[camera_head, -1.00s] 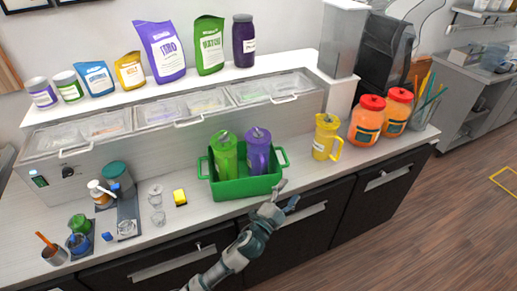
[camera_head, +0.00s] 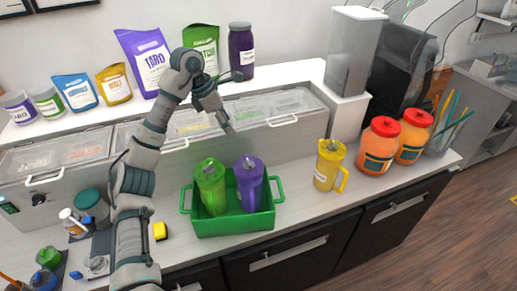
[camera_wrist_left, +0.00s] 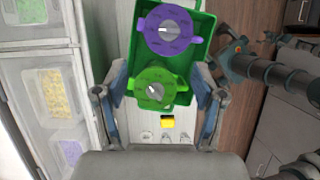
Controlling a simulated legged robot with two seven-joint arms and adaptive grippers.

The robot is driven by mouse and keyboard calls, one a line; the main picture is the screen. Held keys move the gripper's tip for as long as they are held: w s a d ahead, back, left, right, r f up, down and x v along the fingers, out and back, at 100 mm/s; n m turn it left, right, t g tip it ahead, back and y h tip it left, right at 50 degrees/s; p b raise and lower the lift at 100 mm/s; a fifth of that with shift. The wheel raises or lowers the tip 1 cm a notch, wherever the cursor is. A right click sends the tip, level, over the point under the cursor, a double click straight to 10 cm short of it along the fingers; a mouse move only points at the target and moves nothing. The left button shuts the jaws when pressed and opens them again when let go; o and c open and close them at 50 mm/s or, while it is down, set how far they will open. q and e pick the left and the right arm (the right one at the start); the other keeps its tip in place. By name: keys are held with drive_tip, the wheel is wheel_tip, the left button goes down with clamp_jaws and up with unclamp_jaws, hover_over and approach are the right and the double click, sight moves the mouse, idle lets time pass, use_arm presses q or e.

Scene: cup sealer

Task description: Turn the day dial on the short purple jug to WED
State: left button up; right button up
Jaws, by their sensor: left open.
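The short purple jug (camera_head: 249,182) stands upright in the green tray (camera_head: 235,225), right of a green jug (camera_head: 210,185). In the left wrist view I look down on the purple jug's lid (camera_wrist_left: 192,48) and its round grey dial (camera_wrist_left: 172,28). The day marks are too small to read. My left gripper (camera_head: 230,102) is raised above and behind the jugs, open and empty. In its wrist view the fingers (camera_wrist_left: 160,92) lie either side of the green jug's lid, apart from the purple one. Part of my right arm and gripper (camera_wrist_left: 236,60) shows right of the tray.
A yellow jug (camera_head: 327,165) and orange jars (camera_head: 378,145) stand to the right on the counter. A yellow block (camera_head: 160,231) lies left of the tray. Lidded bins (camera_head: 190,123) line the back. The counter between the tray and the yellow jug is clear.

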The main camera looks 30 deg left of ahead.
use_arm(q)
drive_tip(key=b, duration=0.1)
approach(248, 162)
drive_tip(key=shift+d+x, duration=0.2)
drive_tip(key=shift+x, duration=0.95)
drive_tip(key=x, duration=0.5)
drive_tip(key=shift+w+a+f, duration=0.1)
drive_tip(key=shift+a+f, duration=0.15)
drive_tip(key=shift+f, duration=0.35)
drive_tip(key=shift+w+f, duration=0.25)
drive_tip(key=shift+f, duration=0.05)
drive_tip(key=shift+d, duration=0.25)
drive_tip(key=shift+d+r, duration=0.1)
drive_tip(key=shift+c, duration=1.4)
drive_tip(key=c, duration=0.9)
drive_tip(key=shift+o, duration=0.2)
use_arm(e)
drive_tip(key=s, duration=0.2)
drive_tip(key=s+f, duration=0.1)
drive_tip(key=s, duration=0.1)
drive_tip(key=shift+f, duration=0.1)
